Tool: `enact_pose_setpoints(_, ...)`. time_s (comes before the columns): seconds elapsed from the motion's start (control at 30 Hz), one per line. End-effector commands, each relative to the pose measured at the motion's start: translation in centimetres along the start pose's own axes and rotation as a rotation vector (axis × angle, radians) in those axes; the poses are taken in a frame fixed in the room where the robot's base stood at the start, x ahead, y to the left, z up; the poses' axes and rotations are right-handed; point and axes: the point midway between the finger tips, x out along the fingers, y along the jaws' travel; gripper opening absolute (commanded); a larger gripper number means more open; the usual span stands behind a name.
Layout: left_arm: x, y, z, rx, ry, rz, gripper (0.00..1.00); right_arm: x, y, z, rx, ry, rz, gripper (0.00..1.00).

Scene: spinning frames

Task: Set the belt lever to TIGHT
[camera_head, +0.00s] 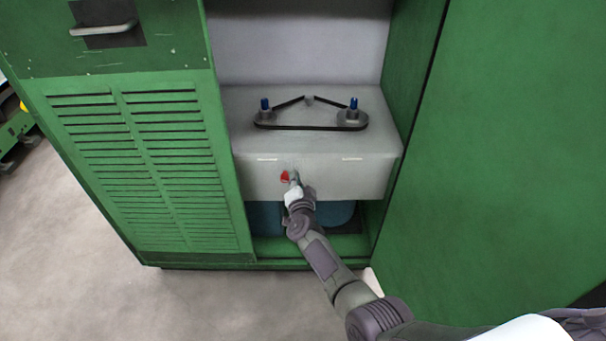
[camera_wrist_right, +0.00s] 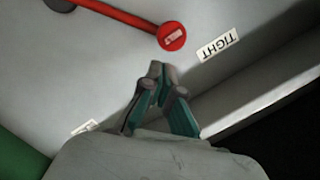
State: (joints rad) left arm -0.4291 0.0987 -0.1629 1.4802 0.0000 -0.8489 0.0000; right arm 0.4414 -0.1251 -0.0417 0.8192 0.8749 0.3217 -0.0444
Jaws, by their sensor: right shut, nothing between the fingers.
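The red belt lever (camera_head: 285,176) is on the front face of the grey belt housing (camera_head: 255,178), partly hidden by my right gripper (camera_head: 294,178). In the right wrist view the red lever (camera_wrist_right: 125,19) runs from a dark round piece at the top left to a red disc (camera_wrist_right: 172,37) with a small pale mark. The TIGHT label (camera_wrist_right: 218,44) is on the grey face just right of the disc. My right gripper (camera_wrist_right: 160,68) is shut and empty, its tips just below the disc and apart from the lever in that picture. My left gripper is not in view.
A black belt (camera_head: 310,127) runs around blue-topped posts on the housing. A green louvred panel (camera_head: 145,165) stands left and a large green door (camera_head: 490,150) right. A second pale label (camera_wrist_right: 85,127) is partly visible at the wrist view's lower left.

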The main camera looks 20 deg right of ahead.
Motion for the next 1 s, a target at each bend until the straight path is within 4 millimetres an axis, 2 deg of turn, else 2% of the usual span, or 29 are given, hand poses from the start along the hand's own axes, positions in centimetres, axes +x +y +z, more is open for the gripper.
enact_pose_setpoints(0.33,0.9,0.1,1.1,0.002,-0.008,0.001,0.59,0.3,-0.3,1.2,-0.116,0.001,0.021,0.00)
enact_pose_setpoints(1.0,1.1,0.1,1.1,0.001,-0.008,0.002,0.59,-0.1,-0.3,1.9,-0.128,-0.009,0.023,0.00)
